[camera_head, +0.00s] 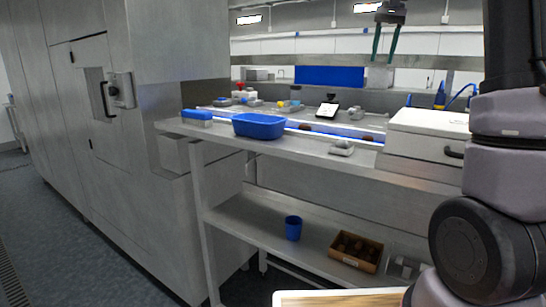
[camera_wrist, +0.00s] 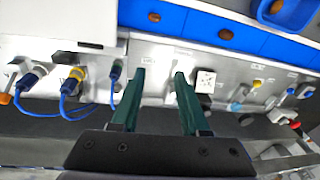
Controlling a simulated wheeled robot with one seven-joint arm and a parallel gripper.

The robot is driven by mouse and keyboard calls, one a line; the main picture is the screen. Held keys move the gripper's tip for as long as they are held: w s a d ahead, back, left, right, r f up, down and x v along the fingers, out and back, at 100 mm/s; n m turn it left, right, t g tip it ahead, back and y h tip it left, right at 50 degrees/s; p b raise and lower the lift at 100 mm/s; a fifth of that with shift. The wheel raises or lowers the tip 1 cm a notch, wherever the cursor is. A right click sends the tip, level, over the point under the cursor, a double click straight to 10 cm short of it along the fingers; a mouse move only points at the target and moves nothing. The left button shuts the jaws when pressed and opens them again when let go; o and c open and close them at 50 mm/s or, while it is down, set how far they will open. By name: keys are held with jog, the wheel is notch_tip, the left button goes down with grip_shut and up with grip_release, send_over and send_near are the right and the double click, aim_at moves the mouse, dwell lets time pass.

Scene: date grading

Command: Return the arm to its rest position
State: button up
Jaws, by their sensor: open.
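My gripper (camera_head: 382,60) hangs high at the top of the head view, with its two green fingers pointing down and spread apart. It is above the back part of the metal workbench (camera_head: 255,147). In the wrist view my gripper (camera_wrist: 160,75) shows empty, with a clear gap between the fingers and bench surface seen beyond. Dark sections of my arm fill the right side of the head view.
A blue tray (camera_head: 259,134) sits at the bench's front edge. A white box (camera_head: 425,138) stands to its right, near my arm. A lit blue conveyor strip (camera_wrist: 175,17) carries brown dates. A blue cup (camera_head: 293,228) and cardboard box (camera_head: 343,262) are on the lower shelf.

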jog(key=s+a+f+t, duration=0.2)
jog(key=s+f, duration=0.1)
jog(key=s, duration=0.6)
jog(key=s+a+f+t+y, duration=0.1)
jog(key=s+a+f, duration=0.2)
jog(key=s, duration=0.6)
jog(key=s+a+f+n+t, duration=0.1)
jog(key=s+f, duration=0.3)
jog(key=s, duration=0.6)
jog(key=shift+a+f+t, duration=0.15)
jog(key=shift+a+t, duration=0.5)
jog(key=shift+t, duration=0.15)
